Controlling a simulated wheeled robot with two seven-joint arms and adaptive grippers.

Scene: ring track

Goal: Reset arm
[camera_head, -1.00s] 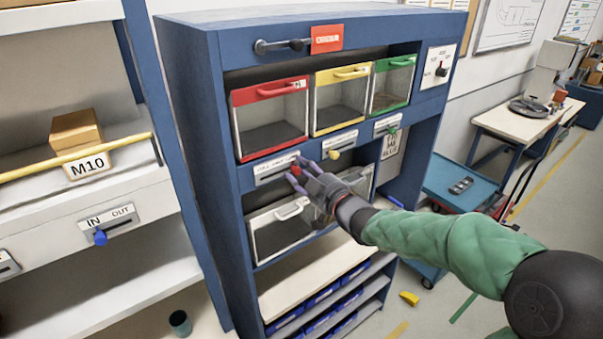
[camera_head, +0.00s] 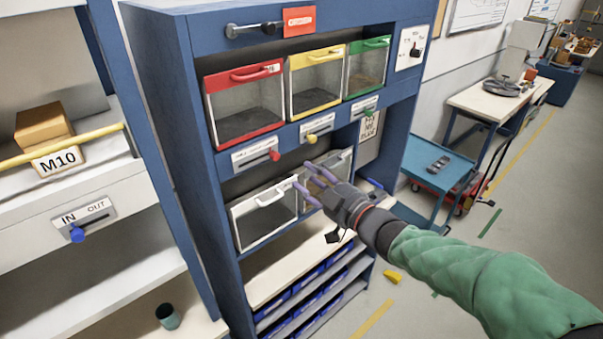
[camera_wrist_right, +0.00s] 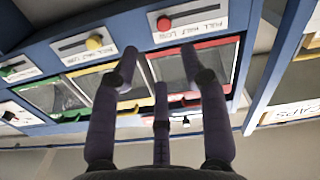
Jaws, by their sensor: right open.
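My right gripper (camera_head: 312,188) is open and empty in the head view. It is in front of the blue cabinet (camera_head: 165,120), level with its lower clear bins and below the row of sliders. The red slider knob (camera_head: 274,155) is to the upper left of the fingers and apart from them. In the right wrist view, my right gripper (camera_wrist_right: 160,75) shows spread fingers with nothing between them. The red knob (camera_wrist_right: 164,23) and yellow knob (camera_wrist_right: 94,43) show beyond the fingers. My left gripper is not in view.
Red (camera_head: 243,105), yellow (camera_head: 316,82) and green (camera_head: 367,68) framed bins sit above the sliders. A white-framed bin (camera_head: 263,212) is behind the fingers. A shelf with an M10 box (camera_head: 45,135) is at left. A blue cart (camera_head: 437,170) stands right on open floor.

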